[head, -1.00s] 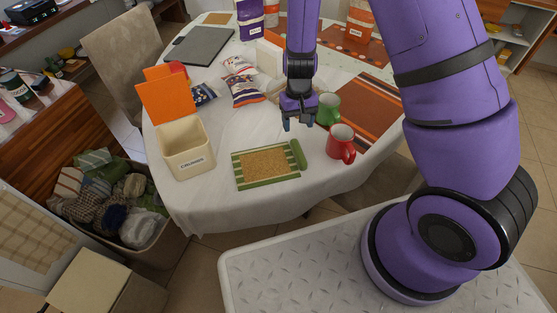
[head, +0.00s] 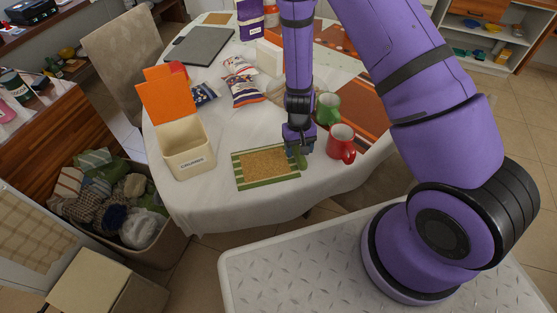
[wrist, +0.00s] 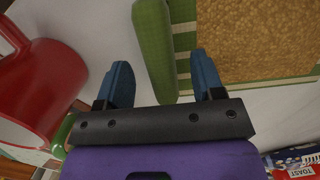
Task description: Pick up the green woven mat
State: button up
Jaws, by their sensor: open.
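The green woven mat (head: 268,183) lies flat near the table's front edge, striped green and pale. A brown cork-like board (head: 262,164) covers its middle. My gripper (head: 298,149) is over this roll, open and empty. In the wrist view the roll (wrist: 154,45) passes between my blue fingers (wrist: 160,75), with the striped mat (wrist: 184,42) to its right. I cannot tell whether the fingers touch anything.
A red mug (head: 340,143) stands close right of my gripper, with a green mug (head: 328,108) behind it. A cream canister (head: 186,150) with an orange lid stands left of the mat. Snack bags (head: 245,92) lie farther back. White tablecloth is clear between canister and mat.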

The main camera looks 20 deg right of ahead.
jog(key=shift+s+f, duration=0.1)
jog(key=shift+f, duration=0.6)
jog(key=shift+c, duration=0.3)
jog(key=c, duration=1)
jog(key=shift+r, duration=0.2)
notch_tip(320, 180, up, 10)
jog(key=shift+f, duration=0.15)
